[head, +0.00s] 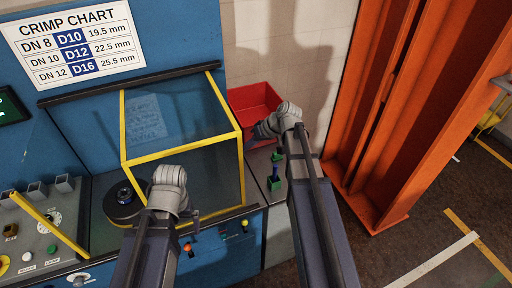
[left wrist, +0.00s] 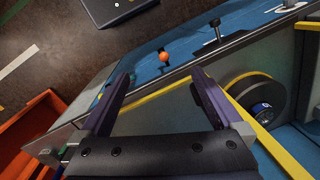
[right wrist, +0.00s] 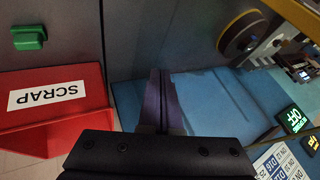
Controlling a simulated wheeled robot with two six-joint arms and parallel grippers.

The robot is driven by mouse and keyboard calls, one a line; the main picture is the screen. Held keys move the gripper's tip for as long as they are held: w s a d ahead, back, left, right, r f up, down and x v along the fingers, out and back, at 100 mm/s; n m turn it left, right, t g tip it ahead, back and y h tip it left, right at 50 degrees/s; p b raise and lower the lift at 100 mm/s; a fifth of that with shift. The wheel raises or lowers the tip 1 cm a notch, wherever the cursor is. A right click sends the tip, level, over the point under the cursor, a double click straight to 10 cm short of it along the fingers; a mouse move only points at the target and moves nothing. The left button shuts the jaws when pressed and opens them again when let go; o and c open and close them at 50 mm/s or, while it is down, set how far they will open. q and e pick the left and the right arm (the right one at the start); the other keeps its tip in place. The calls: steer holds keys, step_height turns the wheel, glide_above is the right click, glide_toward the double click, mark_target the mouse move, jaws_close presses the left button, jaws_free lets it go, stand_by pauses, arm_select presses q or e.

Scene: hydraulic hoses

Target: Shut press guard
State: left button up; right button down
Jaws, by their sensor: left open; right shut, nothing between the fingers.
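The press guard (head: 180,140) is a clear box with yellow edges on the blue press, at the centre of the head view. A yellow-edged bar (left wrist: 155,100) runs behind my left fingers in the left wrist view. My left gripper (head: 192,216) is open, with nothing between its fingers, near the guard's lower front edge; its spread fingers show in the left wrist view (left wrist: 162,85). My right gripper (head: 262,130) is shut and empty, beside the guard's right side; its closed fingers show in the right wrist view (right wrist: 160,95). I cannot tell how far the guard is closed.
A black round die (head: 122,203) sits left of the guard's front. A red scrap bin (head: 253,98) stands behind my right gripper. An orange knob (head: 188,247) and a yellow knob (head: 245,223) are on the press front. An orange column (head: 385,130) rises at right, with open floor beyond.

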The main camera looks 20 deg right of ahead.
arm_select(q)
steer(key=shift+r, duration=0.15)
arm_select(e)
steer(key=shift+s+a+r, duration=0.15)
steer(key=shift+a, duration=1.35)
steer(key=shift+a, duration=0.1)
arm_select(q)
steer(key=shift+d, duration=0.15)
arm_select(e)
steer(key=a, duration=2.6)
steer(key=shift+s, duration=0.45)
steer(key=shift+a, duration=0.1)
